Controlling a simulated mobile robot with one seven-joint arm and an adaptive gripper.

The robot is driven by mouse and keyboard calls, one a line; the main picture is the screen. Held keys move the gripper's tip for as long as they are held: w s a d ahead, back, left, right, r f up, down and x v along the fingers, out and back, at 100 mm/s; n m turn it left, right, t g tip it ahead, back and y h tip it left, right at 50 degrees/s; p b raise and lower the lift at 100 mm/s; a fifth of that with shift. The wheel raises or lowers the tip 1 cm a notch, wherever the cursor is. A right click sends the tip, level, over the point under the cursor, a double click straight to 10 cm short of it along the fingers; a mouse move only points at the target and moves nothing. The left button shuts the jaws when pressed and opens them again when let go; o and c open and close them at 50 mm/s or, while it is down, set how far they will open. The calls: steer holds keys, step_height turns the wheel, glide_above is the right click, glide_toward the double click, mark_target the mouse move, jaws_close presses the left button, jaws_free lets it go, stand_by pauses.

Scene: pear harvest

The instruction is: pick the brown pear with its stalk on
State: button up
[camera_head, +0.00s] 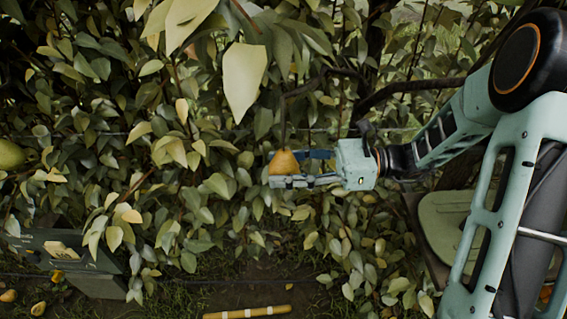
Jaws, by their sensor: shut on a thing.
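The brown pear (284,163) hangs in the middle of the foliage, its narrow end up, under a thin dark branch. My gripper (286,168) comes in from the right and is shut on the pear, with one finger in front of its lower part and the other behind it. The front finger hides the pear's lower end. The stalk is too small to make out clearly, and I cannot tell whether it is still joined to the branch.
Dense leaves and branches surround the gripper. A green pear (10,155) hangs at the far left edge. A banded yellow stick (247,312) lies on the ground.

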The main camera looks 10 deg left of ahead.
steer(key=shift+s+d+r+m+p, duration=0.25)
steer(key=shift+m+p, duration=0.25)
steer(key=shift+p, duration=0.75)
steer(key=shift+s+f, duration=0.1)
steer(key=shift+f, duration=0.1)
steer(key=shift+s+d+r+m+h+p, duration=0.2)
steer(key=shift+s+m+h+p, duration=0.3)
steer(key=shift+p, duration=1.15)
steer(key=shift+f, duration=0.1)
steer(key=shift+s+d+r+m+p, duration=0.2)
steer(key=shift+m+p, duration=0.4)
steer(key=shift+p, duration=0.65)
steer(key=shift+s+m+p, duration=0.15)
steer(key=shift+m+p, duration=0.15)
steer(key=shift+p, duration=0.4)
steer(key=shift+s+d+r+m+h+p, duration=0.2)
steer(key=shift+r+m+h+p, duration=0.15)
steer(key=shift+p, duration=0.8)
steer(key=shift+s+d+f+m+g+p, duration=0.15)
steer(key=shift+m+g+p, duration=0.2)
steer(key=shift+p, duration=0.2)
steer(key=shift+s+r+p, duration=0.15)
steer(key=shift+r+p, duration=0.15)
steer(key=shift+p, duration=0.55)
